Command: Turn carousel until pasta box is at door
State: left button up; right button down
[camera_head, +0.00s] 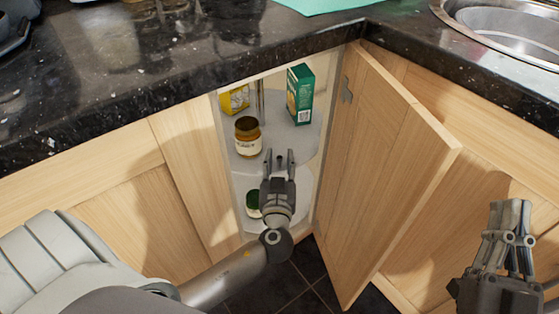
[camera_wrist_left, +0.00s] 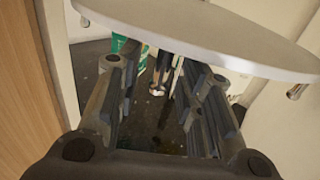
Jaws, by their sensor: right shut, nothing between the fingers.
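The carousel's upper round grey shelf (camera_head: 310,138) shows through the open corner cabinet. A green box (camera_head: 300,94) stands upright at its right back, and a yellow box (camera_head: 235,100) stands at the back left, partly hidden by the cabinet edge. I cannot tell which is the pasta box. My left gripper (camera_head: 279,157) is open and empty at the cabinet opening, in front of the shelf. In the left wrist view, the shelf edge (camera_wrist_left: 230,45) runs just above the open fingers (camera_wrist_left: 160,100). My right gripper (camera_head: 513,218) is shut and empty, outside at right.
A brown jar (camera_head: 247,137) stands on the upper shelf. A dark-lidded jar (camera_head: 253,203) sits on the lower shelf. The wooden door (camera_head: 385,170) stands open at right, between the opening and my right gripper. The dark countertop (camera_head: 190,60) overhangs the cabinet.

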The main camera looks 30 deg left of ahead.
pick_arm(q)
jog(key=shift+w+a, duration=0.15)
jog(key=shift+w, duration=0.05)
grip_shut()
dwell(0.3)
